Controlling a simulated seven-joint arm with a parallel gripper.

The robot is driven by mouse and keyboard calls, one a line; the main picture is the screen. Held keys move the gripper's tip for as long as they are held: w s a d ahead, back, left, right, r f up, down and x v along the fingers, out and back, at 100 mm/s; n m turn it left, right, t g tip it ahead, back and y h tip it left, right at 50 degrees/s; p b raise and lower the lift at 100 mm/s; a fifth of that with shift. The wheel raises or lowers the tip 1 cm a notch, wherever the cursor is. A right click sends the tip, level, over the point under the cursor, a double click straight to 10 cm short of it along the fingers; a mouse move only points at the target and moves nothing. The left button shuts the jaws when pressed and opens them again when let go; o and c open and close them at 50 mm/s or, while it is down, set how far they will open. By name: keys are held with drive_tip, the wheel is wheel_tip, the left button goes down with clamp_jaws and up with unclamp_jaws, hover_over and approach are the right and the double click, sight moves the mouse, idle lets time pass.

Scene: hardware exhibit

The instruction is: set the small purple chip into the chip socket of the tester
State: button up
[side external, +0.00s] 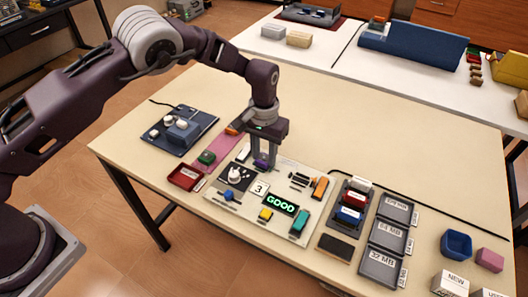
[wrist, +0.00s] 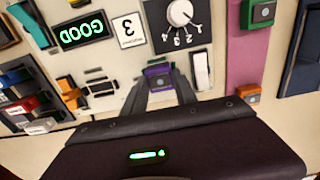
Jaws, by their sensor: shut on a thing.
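The small purple chip (side external: 261,163) is between the fingertips of my gripper (side external: 264,160), over the back part of the pale tester board (side external: 283,222). In the wrist view, the chip (wrist: 159,77) shows between the two grey fingers of my gripper (wrist: 161,88), which are shut on it. The tester carries a lit green GOOD display (side external: 280,204), a card marked 3 (side external: 260,188) and a dial with a white knob (wrist: 179,13). I cannot make out the chip socket for certain, nor whether the chip touches the board.
Dark slotted parts (wrist: 100,86) and a white switch (wrist: 201,70) flank the fingers. A red tray (side external: 185,177) and a pink mat (side external: 222,150) with a green block lie left. Racks of coloured modules (side external: 350,207) stand right.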

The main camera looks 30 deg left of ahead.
drive_tip(key=shift+f, duration=0.35)
drive_tip(key=o, duration=1.6)
drive_tip(key=shift+r, duration=3.8)
